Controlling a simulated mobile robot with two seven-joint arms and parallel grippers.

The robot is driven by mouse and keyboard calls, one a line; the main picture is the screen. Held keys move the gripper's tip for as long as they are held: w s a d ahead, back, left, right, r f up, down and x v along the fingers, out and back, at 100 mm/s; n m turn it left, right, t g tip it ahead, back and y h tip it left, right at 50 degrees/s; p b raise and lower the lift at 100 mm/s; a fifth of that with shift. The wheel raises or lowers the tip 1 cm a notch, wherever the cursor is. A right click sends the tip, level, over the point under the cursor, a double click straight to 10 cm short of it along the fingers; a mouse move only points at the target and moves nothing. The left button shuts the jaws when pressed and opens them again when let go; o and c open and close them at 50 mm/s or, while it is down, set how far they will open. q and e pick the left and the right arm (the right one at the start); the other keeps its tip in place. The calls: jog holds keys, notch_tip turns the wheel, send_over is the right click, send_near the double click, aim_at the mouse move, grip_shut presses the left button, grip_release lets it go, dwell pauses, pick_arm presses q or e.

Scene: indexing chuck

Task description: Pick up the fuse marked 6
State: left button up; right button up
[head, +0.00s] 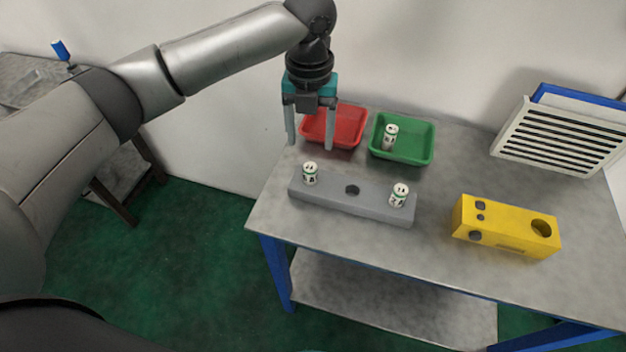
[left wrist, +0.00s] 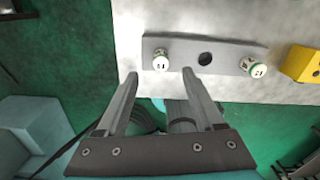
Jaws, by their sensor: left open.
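Three white fuses with green bands show in the head view. One fuse (head: 310,173) stands at the left end of the grey block (head: 372,208), and another (head: 399,195) stands at its right end. The third fuse (head: 390,137) is in the green tray (head: 431,150). Their markings are too small to read surely, so I cannot tell which is 6. My left gripper (head: 310,146) is open and empty, pointing down above and behind the block's left end. In the left wrist view, the left fuse (left wrist: 161,62) appears between the fingertips (left wrist: 160,74), apart from them.
The block has an empty dark hole (head: 352,190) in its middle. A red tray (head: 347,113) stands behind my left gripper. A yellow box with holes (head: 506,228) and a slatted white-and-blue rack (head: 558,135) are on the right. The table's (head: 290,213) front left is clear.

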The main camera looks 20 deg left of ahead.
aim_at(310, 166)
pick_arm(q)
notch_tip(310, 166, down, 3)
jog(key=shift+f+b, duration=0.15)
jog(key=shift+b, duration=0.15)
jog(key=shift+f, duration=0.7)
jog(key=f, duration=0.1)
jog(key=f+b, duration=0.1)
jog(key=f, duration=0.2)
jog(key=shift+s+f+b, duration=0.25)
jog(key=shift+s+b, duration=0.1)
jog(key=shift+f, duration=0.15)
jog(key=shift+c, duration=0.5)
jog(key=c, duration=0.6)
grip_shut()
pick_arm(e)
jog(key=shift+d+f, duration=0.25)
jog(key=shift+f, duration=0.45)
jog(key=shift+d+f, duration=0.2)
jog(key=shift+f, duration=0.45)
